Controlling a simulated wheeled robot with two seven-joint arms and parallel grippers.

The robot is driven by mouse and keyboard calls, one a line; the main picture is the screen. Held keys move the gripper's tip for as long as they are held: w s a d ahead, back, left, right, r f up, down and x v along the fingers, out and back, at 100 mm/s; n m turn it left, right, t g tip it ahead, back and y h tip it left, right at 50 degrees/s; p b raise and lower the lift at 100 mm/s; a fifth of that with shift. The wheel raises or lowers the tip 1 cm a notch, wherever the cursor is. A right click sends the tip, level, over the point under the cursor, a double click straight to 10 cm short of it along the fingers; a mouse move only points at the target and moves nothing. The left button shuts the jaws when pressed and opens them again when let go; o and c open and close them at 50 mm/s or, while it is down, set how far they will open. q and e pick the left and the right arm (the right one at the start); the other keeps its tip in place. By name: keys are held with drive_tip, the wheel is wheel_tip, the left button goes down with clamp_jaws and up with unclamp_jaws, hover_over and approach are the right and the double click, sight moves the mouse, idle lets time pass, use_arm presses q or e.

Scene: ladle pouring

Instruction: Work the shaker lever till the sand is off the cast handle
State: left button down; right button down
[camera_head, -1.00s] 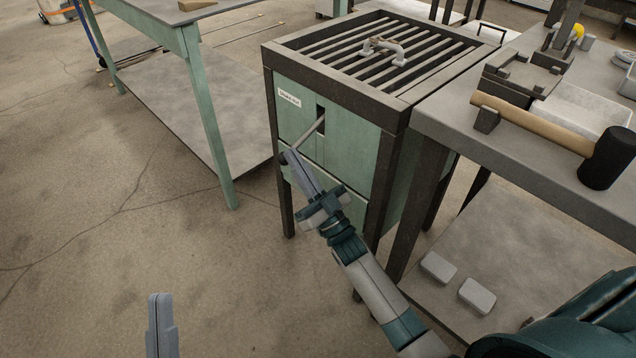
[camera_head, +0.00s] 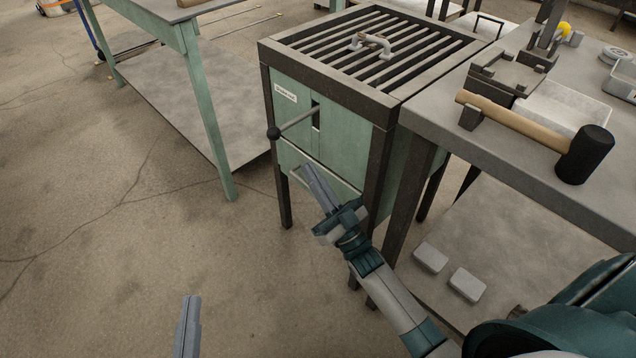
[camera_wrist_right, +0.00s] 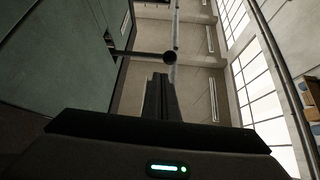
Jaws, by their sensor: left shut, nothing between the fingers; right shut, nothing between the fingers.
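The cast handle (camera_head: 372,45) lies on the slatted top of the green shaker (camera_head: 345,150). The shaker lever (camera_head: 299,118) sticks out of a slot in the front and ends in a black knob (camera_head: 274,133). The knob also shows in the right wrist view (camera_wrist_right: 170,57), just beyond my fingertips. My right gripper (camera_head: 308,170) is shut and empty, below the lever and apart from it. My left gripper (camera_head: 190,300) is shut and empty over the floor.
A grey bench on the right holds a mallet (camera_head: 535,125), a white tray (camera_head: 568,108) and dark fixtures. A green-legged table (camera_head: 207,110) stands at the left. The floor in front is clear.

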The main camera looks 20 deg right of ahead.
drive_tip(key=shift+v, duration=1.05)
drive_tip(key=shift+r, duration=0.1)
